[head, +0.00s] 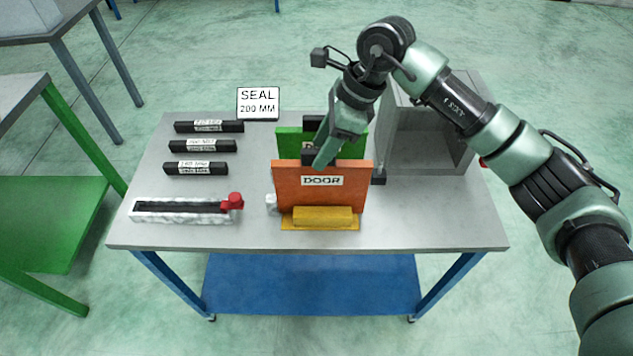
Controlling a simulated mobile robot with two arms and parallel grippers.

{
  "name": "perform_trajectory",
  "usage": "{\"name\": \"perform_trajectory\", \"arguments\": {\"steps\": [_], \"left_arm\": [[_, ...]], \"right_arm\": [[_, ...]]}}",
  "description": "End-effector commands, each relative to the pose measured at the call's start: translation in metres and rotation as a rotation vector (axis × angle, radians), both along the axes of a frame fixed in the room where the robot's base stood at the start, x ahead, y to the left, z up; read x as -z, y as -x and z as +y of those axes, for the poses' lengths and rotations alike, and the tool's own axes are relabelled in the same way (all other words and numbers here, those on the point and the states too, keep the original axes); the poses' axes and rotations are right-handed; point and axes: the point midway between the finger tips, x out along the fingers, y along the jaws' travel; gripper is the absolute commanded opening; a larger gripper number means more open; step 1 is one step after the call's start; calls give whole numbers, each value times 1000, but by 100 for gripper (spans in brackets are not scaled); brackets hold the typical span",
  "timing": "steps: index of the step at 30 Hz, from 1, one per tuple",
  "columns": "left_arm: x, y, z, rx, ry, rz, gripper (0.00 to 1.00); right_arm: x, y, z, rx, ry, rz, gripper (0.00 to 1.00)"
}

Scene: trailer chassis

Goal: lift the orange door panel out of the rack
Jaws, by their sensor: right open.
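The orange door panel (319,186), labelled DOOR, stands upright in a yellow rack (320,219) near the front middle of the grey table. A green panel (289,141) stands upright behind it. My right gripper (322,160) reaches down from above, with its fingers at the orange panel's top edge, around a dark part there. The gripper is open. The fingers and arm hide part of the green panel and the orange panel's top. I cannot tell whether the fingers touch the panel. My left gripper is not in view.
Black seal bars (205,146) lie at the left behind a white slotted fixture with a red knob (235,200). A sign (258,102) reads SEAL 200 MM. A grey open box (428,130) stands at the back right. The table's front right is clear.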

Motion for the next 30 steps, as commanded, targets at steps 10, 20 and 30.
{"name": "perform_trajectory", "arguments": {"steps": [10,20,30], "left_arm": [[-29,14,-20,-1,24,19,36],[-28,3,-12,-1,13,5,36],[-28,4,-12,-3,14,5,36]], "right_arm": [[41,1,18,-1,-1,3,45],[45,0,18,0,-1,0,29],[44,0,18,0,-1,0,0]]}}
